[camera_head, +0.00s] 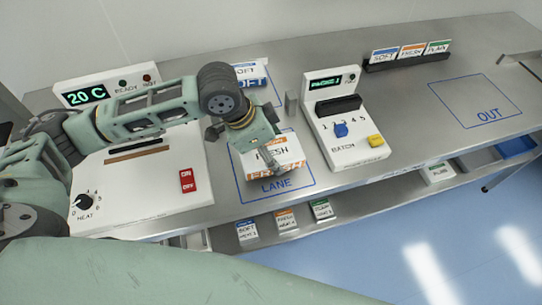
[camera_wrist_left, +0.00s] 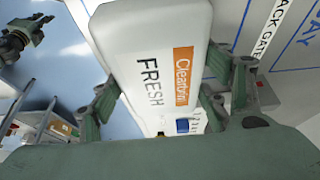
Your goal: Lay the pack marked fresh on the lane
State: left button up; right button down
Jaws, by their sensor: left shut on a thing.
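The white pack marked FRESH (camera_head: 272,155), with an orange band, is between the fingers of my left gripper (camera_head: 246,138). The pack is over the blue-outlined square marked LANE (camera_head: 240,194); I cannot tell whether it touches the surface. In the left wrist view the pack (camera_wrist_left: 150,45) fills the middle, its FRESH face and orange Cleartrim label showing, with a finger on each side. My right gripper (camera_wrist_left: 22,38) seems to show small at the upper left of that view, its jaw state unclear.
A pack marked SOFT (camera_head: 250,82) lies behind the lane. A white BATCH unit (camera_head: 345,130) stands right of it, and a heater panel (camera_head: 145,185) left. A rack of cards (camera_head: 408,58) stands at the back. The OUT square (camera_head: 470,95) is empty.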

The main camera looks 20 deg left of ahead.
pick_arm(q)
notch_tip(320, 180, down, 3)
jog(key=shift+f+p, duration=0.1)
jog(key=shift+p, duration=0.25)
jog(key=shift+f, duration=0.4)
jog(key=o, duration=1.1)
jog(key=shift+f, duration=0.1)
jog(key=shift+c, duration=0.2)
jog(key=o, duration=0.4)
jog(key=shift+c, duration=0.2)
pick_arm(e)
jog(key=shift+s+a+r, duration=0.15)
jog(key=shift+a+r, duration=0.1)
jog(key=shift+r, duration=0.15)
